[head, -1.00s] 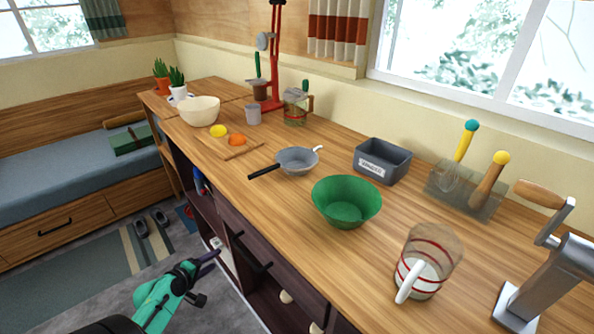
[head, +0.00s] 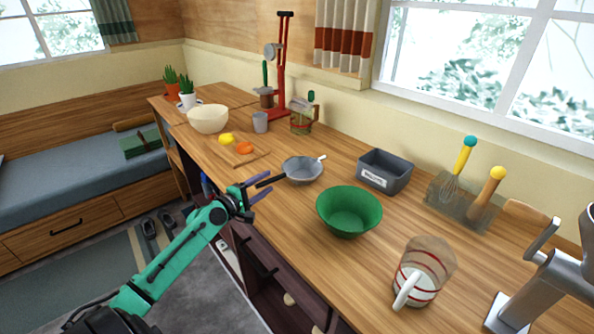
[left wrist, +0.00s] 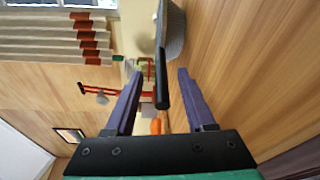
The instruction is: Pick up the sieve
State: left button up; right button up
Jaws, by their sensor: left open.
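The sieve (head: 302,170) lies on the wooden counter, a grey round bowl with a black handle pointing left toward the counter's front edge. My left gripper (head: 263,184) is open at the handle's end, its purple fingers near the counter edge. In the left wrist view the sieve's black handle (left wrist: 161,85) appears between the two open fingers, touching neither in the picture, and its grey mesh bowl (left wrist: 175,35) lies beyond the fingertips. My right gripper is not in view.
A green bowl (head: 349,211) stands right of the sieve, with a grey bin (head: 385,172) behind. A cutting board (head: 250,159) with a lemon and an orange lies to its left. A striped jug (head: 420,275) is nearer. The counter's front edge runs beside my left arm.

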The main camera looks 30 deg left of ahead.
pick_arm(q)
jog(key=shift+w+f, duration=0.25)
jog(key=shift+w, duration=0.7)
jog(key=shift+s+r, duration=0.1)
jog(key=c, duration=0.5)
grip_shut()
